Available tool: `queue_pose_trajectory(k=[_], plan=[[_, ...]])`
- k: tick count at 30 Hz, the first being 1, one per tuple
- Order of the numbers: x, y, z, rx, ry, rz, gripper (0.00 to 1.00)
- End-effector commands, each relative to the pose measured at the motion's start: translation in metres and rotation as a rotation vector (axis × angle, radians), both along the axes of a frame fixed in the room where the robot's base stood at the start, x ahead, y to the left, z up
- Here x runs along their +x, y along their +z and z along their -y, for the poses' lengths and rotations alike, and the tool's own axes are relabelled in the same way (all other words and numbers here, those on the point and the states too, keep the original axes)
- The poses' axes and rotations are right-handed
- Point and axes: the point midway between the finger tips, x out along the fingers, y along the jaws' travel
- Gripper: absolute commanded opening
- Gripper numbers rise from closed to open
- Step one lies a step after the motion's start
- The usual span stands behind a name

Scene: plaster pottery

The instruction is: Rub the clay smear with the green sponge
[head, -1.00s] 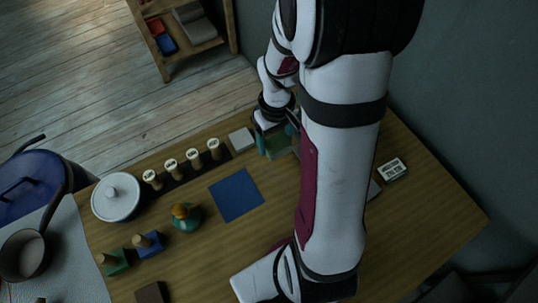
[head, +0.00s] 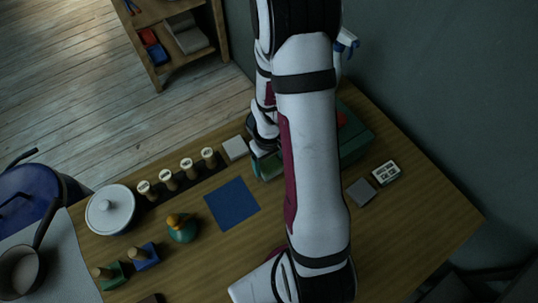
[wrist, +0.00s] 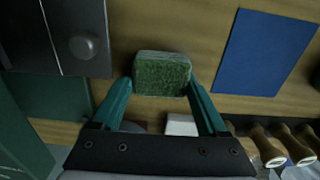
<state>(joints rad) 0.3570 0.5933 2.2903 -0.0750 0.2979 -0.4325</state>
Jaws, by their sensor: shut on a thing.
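My gripper (wrist: 160,88) has its two teal fingers shut on the sides of a green sponge (wrist: 162,75) in the wrist view. The sponge's textured face shows above the wooden table top; whether it touches the wood is not clear. In the head view my gripper (head: 259,164) is mostly covered by my arm, right of the blue square, and the sponge cannot be made out. I cannot make out the clay smear in either view.
A blue square (head: 231,203) lies flat on the table, also in the wrist view (wrist: 265,50). Wooden-handled stamps (head: 187,166) stand left of my gripper. A white block (head: 234,148) is close by. A dark green box (head: 357,143) and a grey tile (head: 361,192) are to the right.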

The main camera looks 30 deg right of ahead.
Motion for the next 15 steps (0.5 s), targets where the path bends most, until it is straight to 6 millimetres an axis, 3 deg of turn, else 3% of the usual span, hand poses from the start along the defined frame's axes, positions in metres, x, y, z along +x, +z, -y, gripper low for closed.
queue_pose_trajectory(k=[1,2,13,15], plan=[[0.0,0.0,-0.004,0.0,0.003,0.0,0.31],[0.0,0.002,-0.007,0.0,0.004,0.0,0.23],[0.0,-0.002,-0.041,0.0,0.004,-0.001,0.24],[0.0,-0.002,-0.034,0.0,-0.002,0.0,0.24]])
